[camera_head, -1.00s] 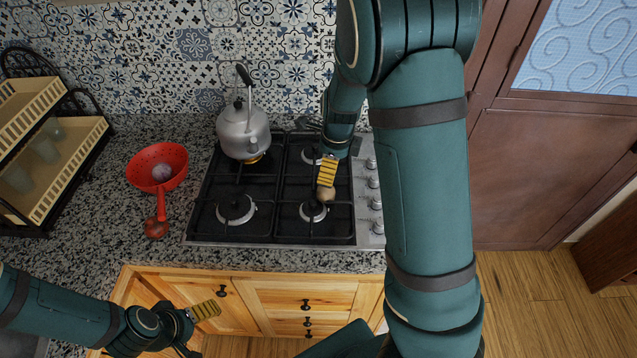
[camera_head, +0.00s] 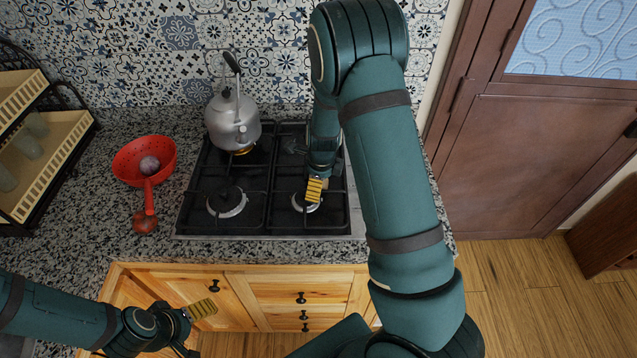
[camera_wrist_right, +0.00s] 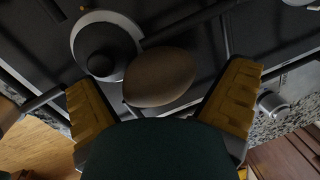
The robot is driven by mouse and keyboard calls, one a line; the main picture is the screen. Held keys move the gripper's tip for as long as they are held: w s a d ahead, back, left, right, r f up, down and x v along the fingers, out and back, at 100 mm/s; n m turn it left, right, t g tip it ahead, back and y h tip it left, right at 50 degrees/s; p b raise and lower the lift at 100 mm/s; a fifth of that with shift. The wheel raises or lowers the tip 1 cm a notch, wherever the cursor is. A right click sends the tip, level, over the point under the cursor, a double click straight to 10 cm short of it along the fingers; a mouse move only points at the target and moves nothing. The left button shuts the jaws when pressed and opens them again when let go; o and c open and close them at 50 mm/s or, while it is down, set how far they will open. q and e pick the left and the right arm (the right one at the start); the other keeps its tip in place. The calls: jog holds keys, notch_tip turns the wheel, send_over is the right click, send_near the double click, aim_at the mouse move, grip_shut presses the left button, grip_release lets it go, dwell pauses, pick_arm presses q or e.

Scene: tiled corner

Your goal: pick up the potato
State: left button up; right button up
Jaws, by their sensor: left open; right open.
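The potato (camera_wrist_right: 160,78) is a smooth brown oval between the two yellow-padded fingers of my right gripper (camera_wrist_right: 163,86) in the right wrist view. There is a gap on each side, so the fingers do not grip it. It lies over the hob near a round burner (camera_wrist_right: 104,46). In the head view my right gripper (camera_head: 316,189) is at the front right burner and mostly hides the potato. My left gripper (camera_head: 196,327) is open and empty in front of the wooden cabinets, low on the left.
A grey kettle (camera_head: 233,122) stands on the back left burner. A red strainer (camera_head: 127,163) holding a round purplish item (camera_head: 149,165) and a red ladle (camera_head: 145,221) are on the speckled counter. A tiered rack (camera_head: 68,148) stands far left.

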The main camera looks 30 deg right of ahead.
jog(key=shift+f, duration=0.25)
jog(key=shift+r, duration=0.1)
jog(key=c, duration=1.2)
jog(key=shift+c, duration=0.6)
